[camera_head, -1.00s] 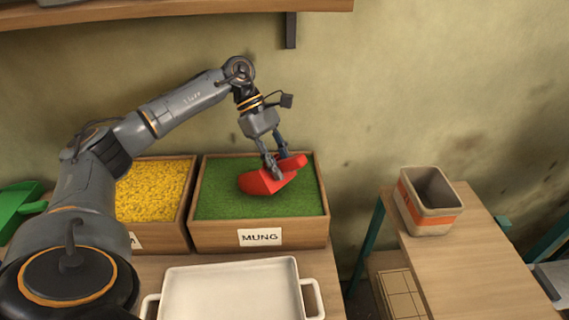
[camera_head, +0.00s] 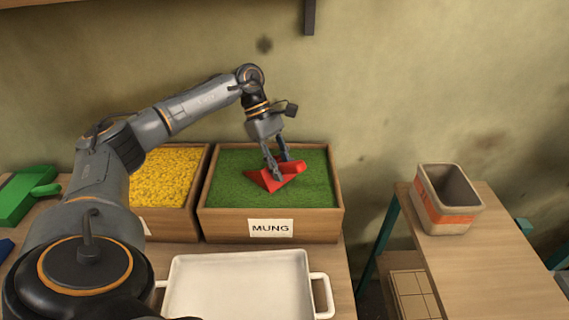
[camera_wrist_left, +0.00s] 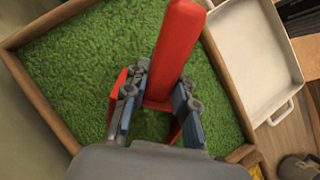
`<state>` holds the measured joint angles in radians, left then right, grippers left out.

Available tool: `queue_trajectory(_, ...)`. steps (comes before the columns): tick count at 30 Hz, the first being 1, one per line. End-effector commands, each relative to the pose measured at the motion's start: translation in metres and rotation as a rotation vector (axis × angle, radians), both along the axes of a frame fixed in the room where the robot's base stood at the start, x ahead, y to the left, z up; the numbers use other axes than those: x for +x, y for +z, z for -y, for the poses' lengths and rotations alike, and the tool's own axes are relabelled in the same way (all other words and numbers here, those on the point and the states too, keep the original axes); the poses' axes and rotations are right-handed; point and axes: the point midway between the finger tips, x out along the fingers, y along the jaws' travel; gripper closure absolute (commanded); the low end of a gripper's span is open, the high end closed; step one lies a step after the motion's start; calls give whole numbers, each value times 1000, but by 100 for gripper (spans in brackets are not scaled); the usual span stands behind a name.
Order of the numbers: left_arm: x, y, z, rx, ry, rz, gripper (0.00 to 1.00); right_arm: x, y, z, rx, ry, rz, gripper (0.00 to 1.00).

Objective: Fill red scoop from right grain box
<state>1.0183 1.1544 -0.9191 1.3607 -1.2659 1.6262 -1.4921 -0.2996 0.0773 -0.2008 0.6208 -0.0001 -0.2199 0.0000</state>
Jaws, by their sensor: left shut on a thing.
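The red scoop (camera_head: 268,180) is in the right grain box (camera_head: 327,208), a wooden box labelled MUNG and filled with green grain (camera_head: 232,165). My left gripper (camera_head: 278,172) is shut on the scoop's handle and holds it from above. In the left wrist view the red scoop (camera_wrist_left: 176,50) runs up between the fingers of my left gripper (camera_wrist_left: 158,100), with green grain around it. The scoop's bowl looks tilted and low at the grain, partly sunk in it. Its inside is mostly hidden. My right gripper is not in view.
A box of yellow grain (camera_head: 172,178) stands left of the MUNG box. A white tray (camera_head: 240,262) lies in front. A green scoop (camera_head: 28,192) lies at the far left. A beige bin with an orange band (camera_head: 447,215) stands on the right table (camera_head: 500,262). A shelf bracket hangs above.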

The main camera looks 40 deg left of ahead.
Motion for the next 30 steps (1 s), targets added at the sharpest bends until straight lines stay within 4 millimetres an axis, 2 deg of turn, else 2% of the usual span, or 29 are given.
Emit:
queue_trajectory(6,1,-13,-6,53,-2,7,100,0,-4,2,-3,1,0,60)
queue_trajectory(9,0,-4,-1,121,-6,14,100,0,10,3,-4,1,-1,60)
queue_trajectory(15,0,2,6,259,-6,27,100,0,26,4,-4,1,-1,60)
queue_trajectory(24,-1,21,18,444,-7,41,100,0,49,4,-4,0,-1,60)
queue_trajectory(30,-2,25,31,554,-6,51,100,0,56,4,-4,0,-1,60)
